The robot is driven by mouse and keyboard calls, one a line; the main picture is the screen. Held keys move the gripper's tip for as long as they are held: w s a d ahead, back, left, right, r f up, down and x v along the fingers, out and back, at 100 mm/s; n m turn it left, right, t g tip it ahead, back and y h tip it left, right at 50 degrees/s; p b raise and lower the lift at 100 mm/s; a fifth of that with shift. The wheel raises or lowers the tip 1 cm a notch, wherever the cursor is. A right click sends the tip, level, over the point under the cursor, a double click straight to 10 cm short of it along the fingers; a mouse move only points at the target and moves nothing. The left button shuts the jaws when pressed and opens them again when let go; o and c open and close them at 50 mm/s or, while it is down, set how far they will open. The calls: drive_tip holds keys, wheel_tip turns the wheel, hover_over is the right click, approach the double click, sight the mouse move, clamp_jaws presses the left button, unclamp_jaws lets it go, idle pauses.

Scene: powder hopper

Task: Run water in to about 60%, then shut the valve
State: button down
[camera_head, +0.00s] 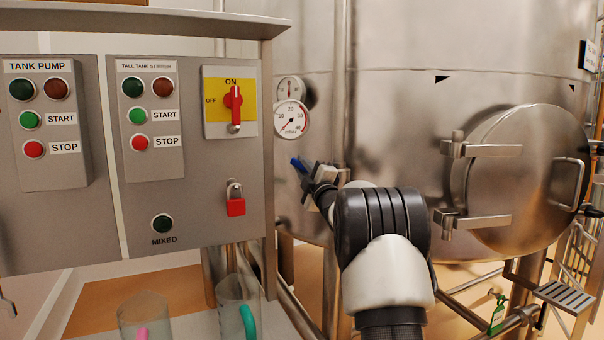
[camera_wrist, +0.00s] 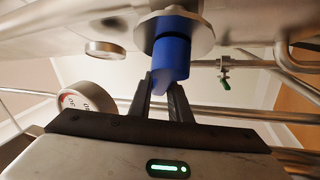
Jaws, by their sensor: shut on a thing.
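The steel tank (camera_head: 400,100) fills the right of the head view. A blue valve handle (camera_head: 298,164) sits low at its left, below the gauges; it also shows in the wrist view (camera_wrist: 171,55) under a round steel flange. My gripper (camera_head: 312,172) is at this handle, its fingers (camera_wrist: 161,88) shut on the handle's lower end. A round dial gauge (camera_head: 291,120) with a red needle is on the tank, with a smaller gauge (camera_head: 289,89) above. Their readings are too small to be sure of. No water level is visible.
A round hatch (camera_head: 525,180) is at right. Pipes (camera_wrist: 270,116) run near my gripper.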

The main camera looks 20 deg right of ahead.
drive_tip(key=c, duration=1.6)
unclamp_jaws()
drive_tip(key=shift+c, duration=0.2)
drive_tip(key=b+v, duration=0.2)
drive_tip(key=v, duration=1.5)
drive_tip(key=shift+s, duration=0.2)
